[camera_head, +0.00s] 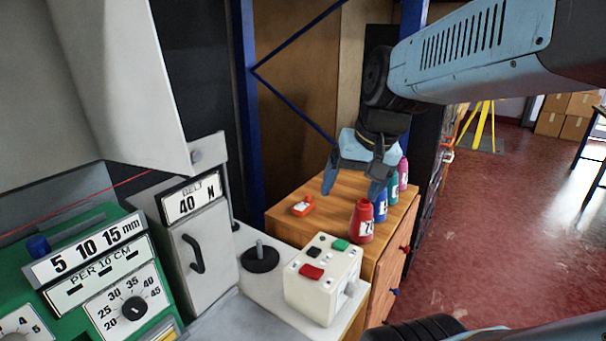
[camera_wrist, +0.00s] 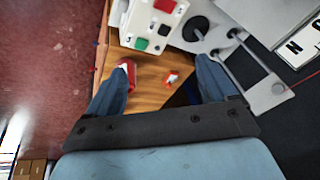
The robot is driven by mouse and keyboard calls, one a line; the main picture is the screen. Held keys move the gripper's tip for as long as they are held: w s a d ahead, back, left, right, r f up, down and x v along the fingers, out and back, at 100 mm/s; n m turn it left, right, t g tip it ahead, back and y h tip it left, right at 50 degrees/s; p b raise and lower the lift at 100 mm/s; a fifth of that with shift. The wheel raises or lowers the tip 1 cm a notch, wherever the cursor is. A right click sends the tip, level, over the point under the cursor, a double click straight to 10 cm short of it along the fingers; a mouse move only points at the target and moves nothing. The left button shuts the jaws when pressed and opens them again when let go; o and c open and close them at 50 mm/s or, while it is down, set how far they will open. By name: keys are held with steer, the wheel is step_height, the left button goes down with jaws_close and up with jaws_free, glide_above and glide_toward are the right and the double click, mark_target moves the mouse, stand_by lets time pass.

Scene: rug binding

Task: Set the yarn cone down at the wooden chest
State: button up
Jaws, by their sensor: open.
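The wooden chest (camera_head: 322,224) has a bare patch of top left of the row. My gripper (camera_head: 351,190) is open and empty above the chest, just behind and above the red cone. In the wrist view the red cone (camera_wrist: 127,76) shows beside the left finger, not between the pads. Which cone the task means I cannot tell.
A small red-and-white item (camera_head: 301,206) lies on the chest top. A white button box (camera_head: 323,279) stands in front, beside a black disc with a peg (camera_head: 259,257). A blue rack post (camera_head: 246,110) rises at the left. Open red floor (camera_head: 500,230) lies right.

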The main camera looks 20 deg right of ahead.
steer(key=s+r+n+t, duration=0.1)
steer(key=s+a+r+n+h, duration=0.1)
steer(key=n, duration=0.1)
steer(key=shift+s+r+t, duration=0.2)
steer(key=shift+s+t, duration=0.1)
steer(key=shift+t, duration=0.1)
